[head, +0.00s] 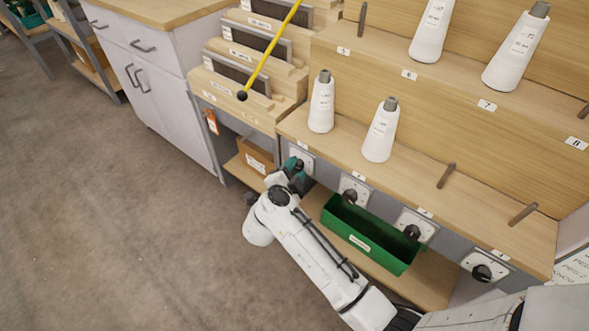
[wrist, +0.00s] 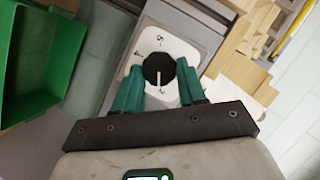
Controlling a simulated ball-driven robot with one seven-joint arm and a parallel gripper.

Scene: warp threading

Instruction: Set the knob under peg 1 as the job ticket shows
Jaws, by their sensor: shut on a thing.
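The leftmost knob, under the first cone of the lower row, is black on a white dial plate (head: 307,157). In the wrist view the knob (wrist: 160,70) carries a white pointer line. The line points down in the picture, toward a mark on the dial's lower edge (wrist: 161,92). My gripper (head: 295,167) is at this knob. Its teal fingers (wrist: 158,80) stand on both sides of the knob, shut on it. In the head view the gripper hides most of the knob. A white card (head: 573,268) at the right edge shows partial lettering; its settings cannot be read.
Three more knobs (head: 349,196) (head: 411,232) (head: 482,272) sit along the shelf front. A green bin (head: 365,235) stands below, near my arm. White cones (head: 321,103) (head: 380,132) stand above. A yellow stick (head: 268,50) leans over the racks. Open floor lies left.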

